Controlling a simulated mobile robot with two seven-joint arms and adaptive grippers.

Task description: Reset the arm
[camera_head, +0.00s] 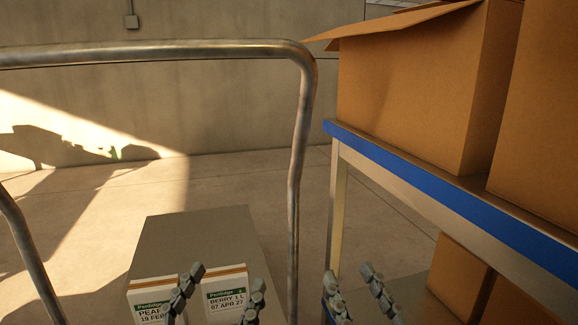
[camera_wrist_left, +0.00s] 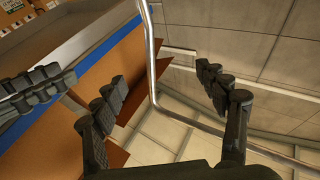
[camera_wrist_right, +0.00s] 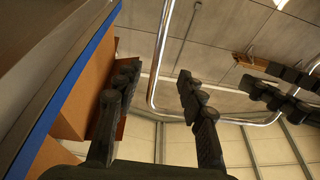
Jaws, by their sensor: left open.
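My left gripper (camera_head: 224,278) shows at the bottom of the head view, in front of the labelled cartons. Its fingers are spread with nothing between them, as the left wrist view (camera_wrist_left: 160,75) also shows. My right gripper (camera_head: 348,275) is to its right at the bottom of the head view, in front of the gap beside the shelf. Its fingers are apart and empty in the right wrist view (camera_wrist_right: 157,75). Both grippers point upward in the head view, apart from each other.
A bent metal rail (camera_head: 298,180) stands ahead. At right, a blue-edged shelf (camera_head: 430,185) holds cardboard boxes (camera_head: 420,95); another box (camera_head: 457,278) is lower. Floor behind is clear.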

